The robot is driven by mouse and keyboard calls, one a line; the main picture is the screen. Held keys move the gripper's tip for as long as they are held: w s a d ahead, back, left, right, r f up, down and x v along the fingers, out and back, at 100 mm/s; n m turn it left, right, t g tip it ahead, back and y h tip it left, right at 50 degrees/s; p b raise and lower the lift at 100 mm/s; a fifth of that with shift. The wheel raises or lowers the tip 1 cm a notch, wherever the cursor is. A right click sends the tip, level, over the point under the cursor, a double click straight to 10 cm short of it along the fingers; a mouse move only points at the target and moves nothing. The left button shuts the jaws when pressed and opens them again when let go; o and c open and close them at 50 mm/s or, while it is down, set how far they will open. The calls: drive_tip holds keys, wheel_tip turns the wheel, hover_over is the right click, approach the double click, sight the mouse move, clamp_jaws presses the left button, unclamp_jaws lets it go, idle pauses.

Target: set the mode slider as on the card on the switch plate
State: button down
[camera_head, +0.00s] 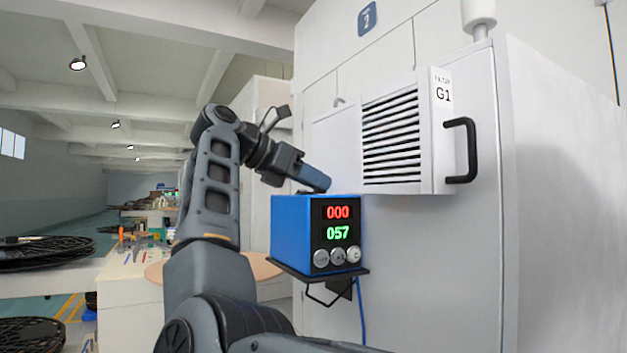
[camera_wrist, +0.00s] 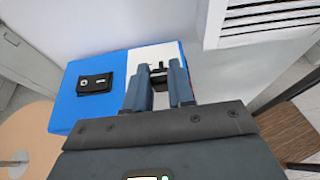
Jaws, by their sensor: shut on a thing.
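A blue box (camera_head: 296,232) stands on a small black shelf in the head view, with a red "000" and a green "057" on its front. My gripper (camera_head: 324,188) reaches down to the top of this box from the back left. In the wrist view the box top (camera_wrist: 112,66) is blue with a white area (camera_wrist: 137,60). My gripper (camera_wrist: 158,72) is shut on a small dark slider knob (camera_wrist: 158,70) there. The fingers hide most of the slider's track. The card and its marks cannot be made out in either view.
A black switch (camera_wrist: 95,84) sits on the blue part of the box top. A louvred filter unit (camera_head: 392,140) marked G1, with a black handle (camera_head: 461,150), juts from the grey cabinet (camera_head: 420,260) beside and above the box. A round tan table (camera_head: 258,268) is behind my arm.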

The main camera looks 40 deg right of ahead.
idle(0.3)
drive_tip(key=shift+s+d, duration=0.3)
drive_tip(key=shift+d, duration=0.65)
drive_tip(key=shift+s+d, duration=0.25)
drive_tip(key=shift+d, duration=0.65)
drive_tip(key=c, duration=1)
unclamp_jaws()
drive_tip(key=shift+d, duration=0.1)
drive_tip(key=shift+o, duration=0.2)
drive_tip(key=v, duration=0.7)
drive_tip(key=shift+a+r+b, duration=0.15)
drive_tip(key=shift+a+b, duration=0.2)
drive_tip(key=shift+b, duration=0.1)
drive_tip(key=shift+w, duration=0.1)
drive_tip(key=shift+a, duration=0.1)
